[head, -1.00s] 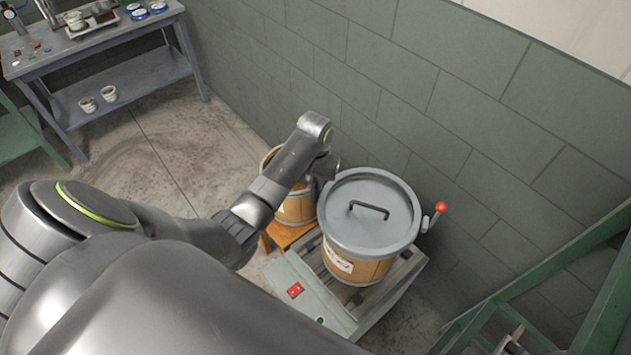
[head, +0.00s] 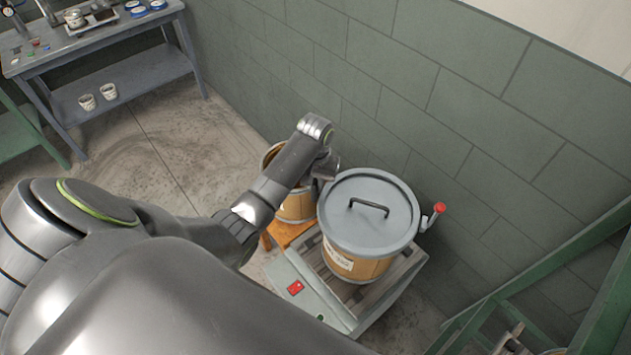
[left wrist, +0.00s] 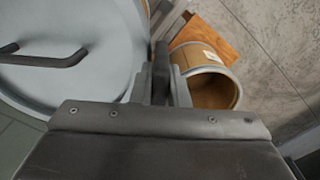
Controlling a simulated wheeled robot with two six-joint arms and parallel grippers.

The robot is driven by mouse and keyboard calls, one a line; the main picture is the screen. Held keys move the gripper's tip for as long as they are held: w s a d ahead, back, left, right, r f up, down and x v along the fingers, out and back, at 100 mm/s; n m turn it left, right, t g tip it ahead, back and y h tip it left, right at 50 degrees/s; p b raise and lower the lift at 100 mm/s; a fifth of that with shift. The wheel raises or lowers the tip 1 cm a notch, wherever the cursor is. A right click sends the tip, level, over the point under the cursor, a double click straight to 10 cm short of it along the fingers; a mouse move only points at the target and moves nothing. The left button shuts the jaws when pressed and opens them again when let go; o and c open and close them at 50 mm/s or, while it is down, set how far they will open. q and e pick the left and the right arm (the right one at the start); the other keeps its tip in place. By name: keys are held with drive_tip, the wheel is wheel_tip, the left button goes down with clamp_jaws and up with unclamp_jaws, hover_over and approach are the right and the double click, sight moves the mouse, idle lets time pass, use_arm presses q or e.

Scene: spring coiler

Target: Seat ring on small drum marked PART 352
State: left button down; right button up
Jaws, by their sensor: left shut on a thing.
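A wooden drum (head: 357,268) with a pale label, its print too small to read, stands upright on a low platform. A grey lid with a dark handle (head: 369,207) covers it. A grey ring (head: 413,223) with a red-knobbed lever (head: 440,208) runs around the lid's edge; I cannot tell whether it sits level. My left gripper (left wrist: 160,88) is at the left side of the lid's edge, shut on what appears to be the ring; the contact is partly hidden. In the head view its fingers (head: 326,170) are mostly behind the wrist. My right gripper is out of view.
An open wooden drum (head: 296,208) stands close behind on an orange wooden stand (head: 287,234); it also shows in the left wrist view (left wrist: 202,62). The platform (head: 338,318) has a red control. A green frame (head: 603,300) stands at right, a wall behind, a workbench (head: 125,38) at upper left.

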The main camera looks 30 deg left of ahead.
use_arm(q)
drive_tip(key=shift+f, duration=0.35)
idle(0.5)
drive_tip(key=c, duration=1.3)
unclamp_jaws()
drive_tip(key=shift+o, duration=0.3)
drive_tip(key=o, duration=0.5)
drive_tip(key=shift+s+f, duration=0.1)
